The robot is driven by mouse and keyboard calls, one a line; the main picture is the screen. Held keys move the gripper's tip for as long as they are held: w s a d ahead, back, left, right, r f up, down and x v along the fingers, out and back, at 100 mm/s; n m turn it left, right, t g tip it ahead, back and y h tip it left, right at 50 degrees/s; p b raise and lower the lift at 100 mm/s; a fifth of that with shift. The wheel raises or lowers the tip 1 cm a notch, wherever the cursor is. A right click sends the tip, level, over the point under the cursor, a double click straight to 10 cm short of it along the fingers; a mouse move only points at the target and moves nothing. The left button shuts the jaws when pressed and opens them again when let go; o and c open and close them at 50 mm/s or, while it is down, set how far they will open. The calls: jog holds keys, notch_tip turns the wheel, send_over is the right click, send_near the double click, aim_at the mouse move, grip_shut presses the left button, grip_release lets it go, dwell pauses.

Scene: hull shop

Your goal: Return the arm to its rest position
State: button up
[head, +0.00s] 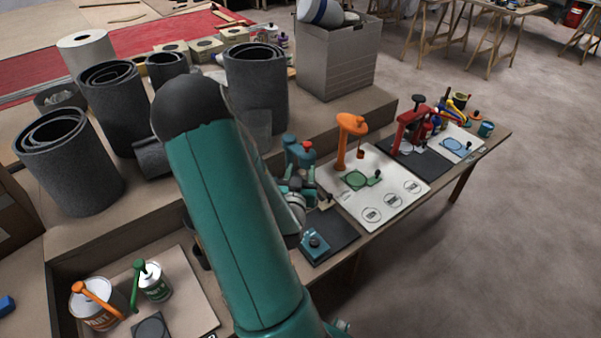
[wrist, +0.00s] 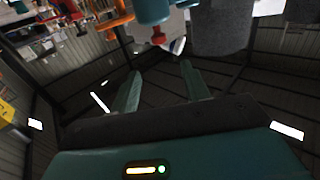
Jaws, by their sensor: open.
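My teal arm (head: 235,210) rises across the middle of the head view and covers part of the bench behind it. My gripper is hidden or unclear there. In the wrist view my gripper (wrist: 160,86) shows two teal fingers spread apart with nothing between them. The wrist view looks tilted, with dark beams and bright lamps past the fingers. A teal cylinder (wrist: 152,10) with a red knob below it is at its top edge, above the fingers and apart from them.
Dark grey rolls (head: 258,85) stand on the bench left of and behind my arm. A white board (head: 400,178) with an orange stand (head: 348,135) lies to the right. A tray (head: 205,315) with a paint can (head: 98,308) is at lower left.

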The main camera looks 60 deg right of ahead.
dwell(0.6)
jog(key=w+a+r+t+y, duration=0.2)
jog(key=w+a+y, duration=0.4)
jog(key=w, duration=0.5)
jog(key=w+a+r+n+t+y, duration=0.1)
jog(key=w+a+r+n+y, duration=0.2)
jog(key=a, duration=0.4)
jog(key=w+a+r+n+t+y, duration=0.1)
jog(key=w+a+r+n+y, duration=0.2)
jog(key=a, duration=0.5)
jog(key=s+a+r+n+g+y, duration=0.1)
jog(key=a+r+n+y, duration=0.15)
jog(key=a, duration=0.45)
jog(key=s+a+r+n+y, duration=0.1)
jog(key=a+r, duration=0.3)
jog(key=a, duration=0.4)
jog(key=s+a+r+n+g+y, duration=0.1)
jog(key=s+a+r+n+g, duration=0.2)
jog(key=s+a+r+n, duration=0.2)
jog(key=s+a, duration=0.3)
jog(key=s, duration=0.3)
jog(key=shift+a+y, duration=0.35)
jog(key=shift+s+f, duration=0.1)
jog(key=shift+c, duration=1.1)
